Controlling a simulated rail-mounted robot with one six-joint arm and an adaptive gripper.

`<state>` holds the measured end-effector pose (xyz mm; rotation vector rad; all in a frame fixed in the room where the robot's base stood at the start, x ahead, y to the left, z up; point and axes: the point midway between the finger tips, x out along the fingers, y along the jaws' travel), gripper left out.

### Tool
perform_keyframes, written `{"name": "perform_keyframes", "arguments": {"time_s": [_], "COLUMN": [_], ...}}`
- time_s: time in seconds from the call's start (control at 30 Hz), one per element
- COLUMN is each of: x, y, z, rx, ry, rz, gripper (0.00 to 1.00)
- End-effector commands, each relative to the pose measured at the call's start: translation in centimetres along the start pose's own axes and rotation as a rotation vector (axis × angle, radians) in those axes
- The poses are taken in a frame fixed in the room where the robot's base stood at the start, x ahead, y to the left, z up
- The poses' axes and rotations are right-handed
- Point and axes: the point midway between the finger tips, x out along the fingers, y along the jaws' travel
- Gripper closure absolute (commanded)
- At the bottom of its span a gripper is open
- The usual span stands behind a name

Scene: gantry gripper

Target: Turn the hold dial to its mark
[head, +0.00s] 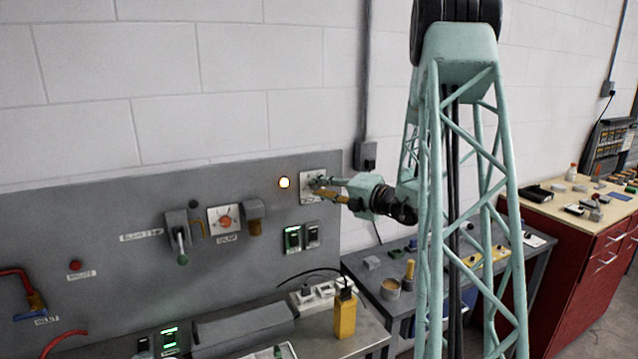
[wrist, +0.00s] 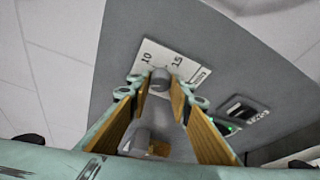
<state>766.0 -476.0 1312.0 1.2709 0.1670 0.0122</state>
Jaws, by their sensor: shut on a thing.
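The hold dial is a grey knob (wrist: 160,79) on a white plate with the numbers 10 and 15 in the wrist view. In the head view its white plate (head: 308,185) is near the right end of the grey wall panel. My gripper (head: 322,189) reaches the plate from the right and covers most of the dial there. In the wrist view my gripper (wrist: 162,86) has its tan-padded fingers on either side of the knob, shut on it. The dial's pointer and mark cannot be made out.
A lit round lamp (head: 284,183) is left of the dial plate. Two rocker switches, one lit green (head: 292,239), are below it. A lever (head: 181,245) and an orange knob (head: 225,222) are farther left.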

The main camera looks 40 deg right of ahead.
Motion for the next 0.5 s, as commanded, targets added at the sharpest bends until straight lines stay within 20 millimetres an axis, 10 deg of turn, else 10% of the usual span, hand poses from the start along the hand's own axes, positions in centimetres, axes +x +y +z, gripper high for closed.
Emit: {"name": "perform_keyframes", "arguments": {"time_s": [0.5], "x": [0.01], "y": [-0.19], "z": [-0.05], "rx": [0.388], "ry": [0.001], "rz": [0.158], "gripper": [0.91]}}
